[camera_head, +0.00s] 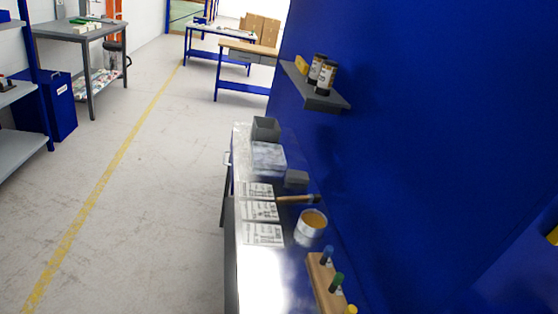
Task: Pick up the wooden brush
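The wooden brush (292,199) lies across the metal bench top (262,290), about midway along it. My gripper is not in view.
An open tin with yellowish contents (311,224) stands just in front of the brush. A wooden block holding coloured-handled tools (322,280) is nearer. Grey boxes (266,129) stand farther back. A wall shelf (318,97) overhangs the right. Floor on the left is clear.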

